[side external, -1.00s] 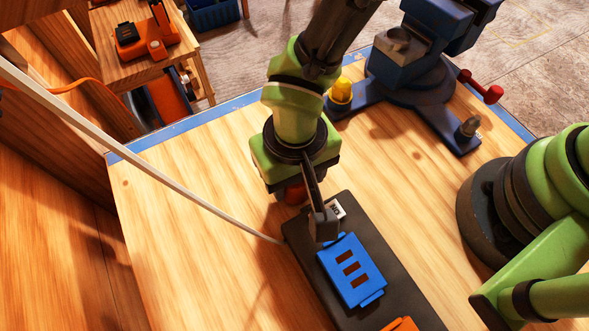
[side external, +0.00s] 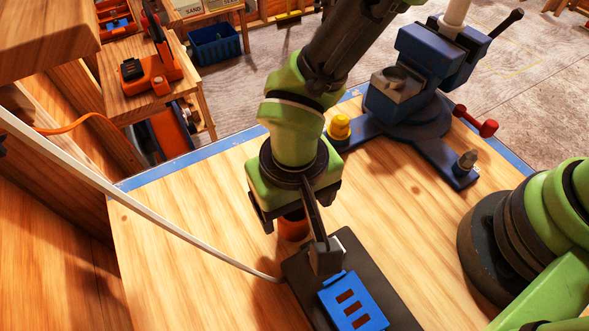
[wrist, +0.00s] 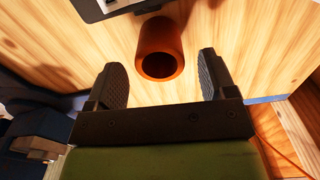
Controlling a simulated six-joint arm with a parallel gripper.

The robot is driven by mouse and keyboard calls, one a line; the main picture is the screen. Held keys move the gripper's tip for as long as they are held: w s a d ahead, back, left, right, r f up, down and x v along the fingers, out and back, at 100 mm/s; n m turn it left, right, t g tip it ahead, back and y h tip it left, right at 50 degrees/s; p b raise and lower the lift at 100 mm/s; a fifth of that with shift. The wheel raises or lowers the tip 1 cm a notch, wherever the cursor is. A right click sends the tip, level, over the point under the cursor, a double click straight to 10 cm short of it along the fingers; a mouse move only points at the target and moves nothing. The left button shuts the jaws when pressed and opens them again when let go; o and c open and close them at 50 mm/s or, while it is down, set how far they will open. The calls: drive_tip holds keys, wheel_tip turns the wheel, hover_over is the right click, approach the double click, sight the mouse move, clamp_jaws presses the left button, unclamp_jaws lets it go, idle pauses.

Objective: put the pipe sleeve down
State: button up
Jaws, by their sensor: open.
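The pipe sleeve is a short orange-brown tube (side external: 293,226) on the wooden bench, beside the dark board and partly hidden under my gripper in the side view. In the wrist view the sleeve (wrist: 160,48) shows its open end towards me. My gripper (wrist: 162,76) is open. Its two dark fingers are spread wide, one on each side of the sleeve's line, with clear gaps between them and the sleeve. In the side view my gripper (side external: 295,240) hangs just over the sleeve, with the near finger above the end of the board.
The dark board (side external: 300,285) carries a blue slotted part (side external: 352,302). A blue vise (side external: 425,115) stands behind on the bench, with a yellow-capped piece (side external: 340,128) beside it. A pale cable (side external: 185,222) crosses at the left. Bare bench (side external: 180,280) lies left of the board.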

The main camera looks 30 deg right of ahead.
wheel_tip(320, 180, up, 9)
drive_tip(key=shift+r, duration=0.1)
drive_tip(key=w+d+r+m+t+y, duration=0.2)
drive_tip(key=d+r+t, duration=0.1)
drive_tip(key=d+r, duration=1)
drive_tip(key=s+d+r+m+t, duration=0.1)
drive_tip(key=s+d+r+t, duration=0.3)
drive_tip(key=s+d, duration=0.4)
drive_tip(key=shift+s+d, duration=0.35)
drive_tip(key=shift+d, duration=0.8)
